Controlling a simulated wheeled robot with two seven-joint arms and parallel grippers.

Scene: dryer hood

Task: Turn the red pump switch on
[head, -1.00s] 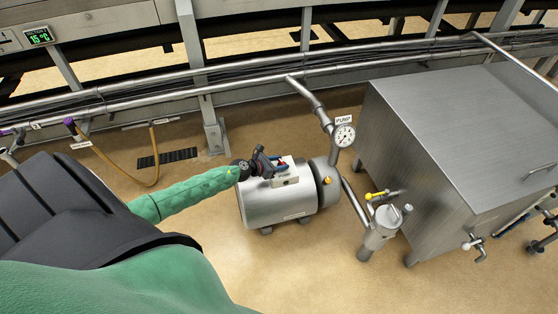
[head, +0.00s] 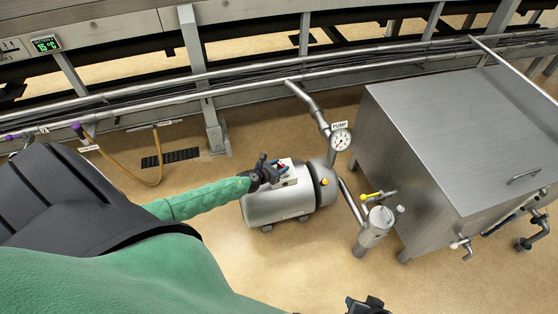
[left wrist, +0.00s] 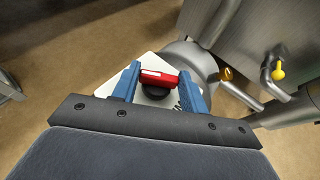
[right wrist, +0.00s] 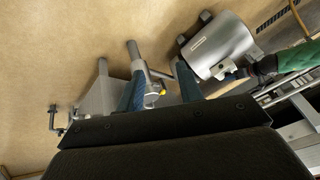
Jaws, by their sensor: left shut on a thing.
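The red pump switch (head: 283,168) is on a pale box on top of the steel pump (head: 275,207). My left gripper (head: 273,170) is at the switch, its blue fingers on either side of it. In the left wrist view the red handle (left wrist: 158,78) lies nearly crosswise between the two fingers, over a dark round base on a white plate. My left gripper is shut on the handle. My right gripper (right wrist: 160,90) has its blue fingers apart with nothing held; only part of it shows at the bottom edge of the head view.
A pressure gauge (head: 340,140) under a PUMP sign stands right of the pump. A yellow-handled valve (head: 372,195) and a large steel tank (head: 450,140) are farther right. Pipes run along the back. Floor in front of the pump is clear.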

